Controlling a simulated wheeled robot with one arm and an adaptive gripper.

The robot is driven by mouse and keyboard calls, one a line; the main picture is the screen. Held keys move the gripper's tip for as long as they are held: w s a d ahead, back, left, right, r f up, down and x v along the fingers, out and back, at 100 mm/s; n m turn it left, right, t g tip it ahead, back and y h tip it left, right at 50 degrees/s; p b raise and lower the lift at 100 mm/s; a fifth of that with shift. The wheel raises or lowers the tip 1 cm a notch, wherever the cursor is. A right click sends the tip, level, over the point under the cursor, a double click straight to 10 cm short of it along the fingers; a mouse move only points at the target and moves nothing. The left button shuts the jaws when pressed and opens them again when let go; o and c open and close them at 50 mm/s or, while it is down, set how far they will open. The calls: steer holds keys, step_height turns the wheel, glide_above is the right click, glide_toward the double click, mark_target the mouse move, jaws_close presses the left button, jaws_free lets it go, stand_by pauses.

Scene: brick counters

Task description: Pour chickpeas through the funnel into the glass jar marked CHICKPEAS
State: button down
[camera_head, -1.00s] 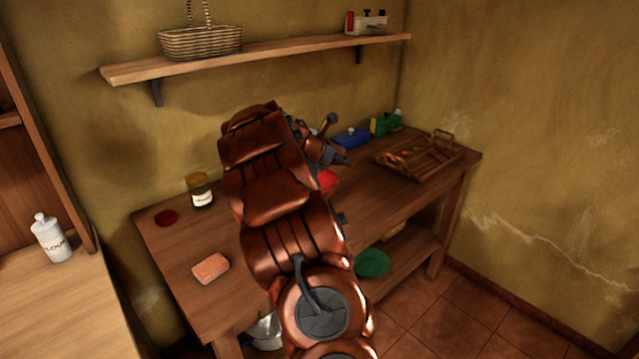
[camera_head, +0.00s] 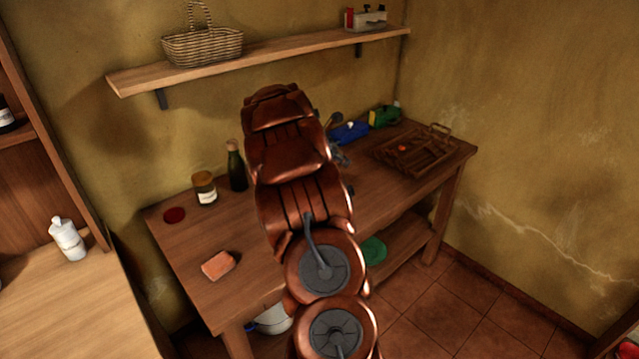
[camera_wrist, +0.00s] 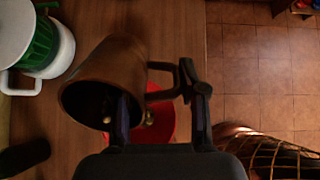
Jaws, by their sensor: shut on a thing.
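My gripper (camera_wrist: 160,104) is shut on a brown mug (camera_wrist: 105,72), at its handle side. The mug's dark mouth faces the wrist camera. Small yellowish spots show at the mouth; I cannot tell if they are chickpeas. A round red thing (camera_wrist: 160,128) lies below the mug in the wrist view, partly covered; I cannot tell if it is the funnel. A jar with amber contents and a pale label (camera_head: 205,190) stands at the table's back left; its label is unreadable. In the head view my arm hides the mug and most of my gripper (camera_head: 339,155).
A dark bottle (camera_head: 236,168) stands right of the jar. A dark red disc (camera_head: 174,215) and an orange block (camera_head: 218,265) lie on the wooden table (camera_head: 195,245). A wooden tray (camera_head: 418,150) sits at the right. A white pot (camera_wrist: 58,55) is left of the mug.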

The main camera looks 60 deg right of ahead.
steer(key=shift+r+p, duration=0.3)
steer(key=shift+p, duration=0.05)
steer(key=shift+f+y+p, duration=0.3)
steer(key=shift+f+y, duration=0.1)
steer(key=shift+y, duration=0.2)
steer(key=shift+w+d, duration=0.15)
